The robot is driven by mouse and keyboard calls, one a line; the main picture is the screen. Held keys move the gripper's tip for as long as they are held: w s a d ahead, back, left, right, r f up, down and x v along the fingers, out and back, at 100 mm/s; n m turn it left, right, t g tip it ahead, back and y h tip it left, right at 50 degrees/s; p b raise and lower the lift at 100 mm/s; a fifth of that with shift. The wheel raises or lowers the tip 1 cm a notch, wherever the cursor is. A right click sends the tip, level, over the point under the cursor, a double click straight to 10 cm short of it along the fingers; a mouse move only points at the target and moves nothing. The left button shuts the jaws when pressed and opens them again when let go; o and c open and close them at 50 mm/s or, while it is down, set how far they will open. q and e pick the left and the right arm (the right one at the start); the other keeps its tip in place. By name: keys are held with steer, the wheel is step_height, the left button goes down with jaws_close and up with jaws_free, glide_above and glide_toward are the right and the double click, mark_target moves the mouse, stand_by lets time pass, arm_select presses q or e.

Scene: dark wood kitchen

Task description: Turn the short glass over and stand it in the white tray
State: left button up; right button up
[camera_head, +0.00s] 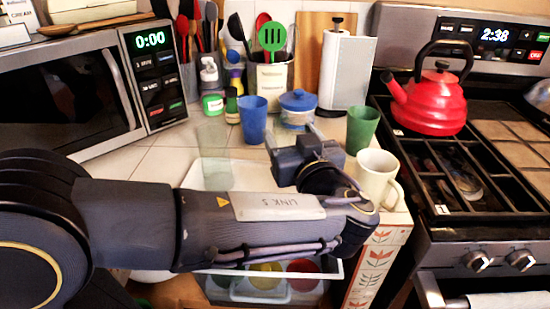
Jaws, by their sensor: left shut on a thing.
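My left gripper (300,137) is over the counter at the tray's right end, in front of the blue pot. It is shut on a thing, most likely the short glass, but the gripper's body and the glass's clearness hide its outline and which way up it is. The white tray (245,175) lies on the counter behind my left forearm, which covers its front part. A clear, see-through glass (215,160) shows faintly at the tray's left part; I cannot tell if it stands in it. My right gripper is not in view.
A cream mug (376,178) is close to the gripper's right. The microwave (75,90) is left, the stove with a red kettle (432,100) right. An open drawer (265,270) is below.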

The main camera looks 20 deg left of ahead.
arm_select(q)
steer(key=shift+f+b, duration=1.15)
steer(key=shift+f, duration=1.7)
steer(key=shift+f+b, duration=0.6)
steer(key=shift+b, duration=0.3)
steer(key=o, duration=1.2)
